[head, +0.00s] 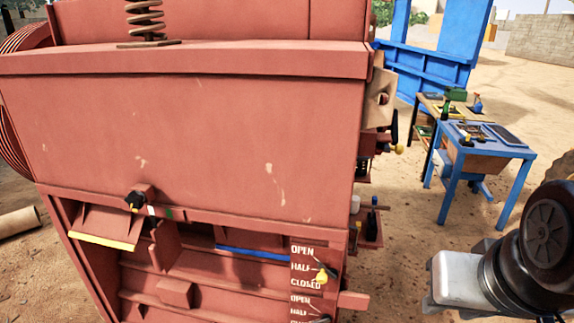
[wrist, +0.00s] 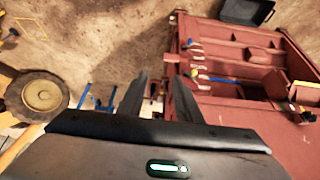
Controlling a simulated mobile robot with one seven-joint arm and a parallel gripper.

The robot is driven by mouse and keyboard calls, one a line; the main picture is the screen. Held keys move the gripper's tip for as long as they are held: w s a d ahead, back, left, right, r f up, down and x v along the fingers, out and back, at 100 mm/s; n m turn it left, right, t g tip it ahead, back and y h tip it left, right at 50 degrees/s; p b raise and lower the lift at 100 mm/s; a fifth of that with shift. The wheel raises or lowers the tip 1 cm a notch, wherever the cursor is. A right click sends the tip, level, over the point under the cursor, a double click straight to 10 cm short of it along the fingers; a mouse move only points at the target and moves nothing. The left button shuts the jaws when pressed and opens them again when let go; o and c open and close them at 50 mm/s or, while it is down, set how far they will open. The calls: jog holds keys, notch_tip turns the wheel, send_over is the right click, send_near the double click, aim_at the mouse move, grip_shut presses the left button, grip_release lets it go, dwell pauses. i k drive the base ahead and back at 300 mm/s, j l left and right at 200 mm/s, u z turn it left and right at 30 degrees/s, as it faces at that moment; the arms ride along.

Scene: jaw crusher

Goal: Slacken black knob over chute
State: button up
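The black knob (head: 134,200) is a small lobed knob on the front of the red crusher (head: 200,125), at the lower left in the head view. Just below and left of it is a sloping chute flap (head: 104,228) with a yellow lip. A white and green marked strip (head: 165,213) lies right beside the knob. My gripper (wrist: 155,78) shows in the wrist view with its two fingers apart and nothing between them.
A second chute has a blue lip (head: 252,253). Right of it are OPEN, HALF, CLOSED labels and a yellow-ended lever (head: 322,276). A blue table (head: 490,145) and a wooden bench (head: 432,101) stand at the right.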

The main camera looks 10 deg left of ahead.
aim_at(135, 200)
jog(key=k+j+u, duration=0.1)
jog(key=u, duration=1.45)
jog(key=i+j+z, duration=0.1)
jog(key=i+j, duration=0.2)
jog(key=i+j+z, duration=0.15)
jog(key=i+j, duration=0.15)
jog(key=j, duration=0.2)
jog(key=i+j+z, duration=0.1)
jog(key=i+j, duration=0.2)
jog(key=j, duration=0.15)
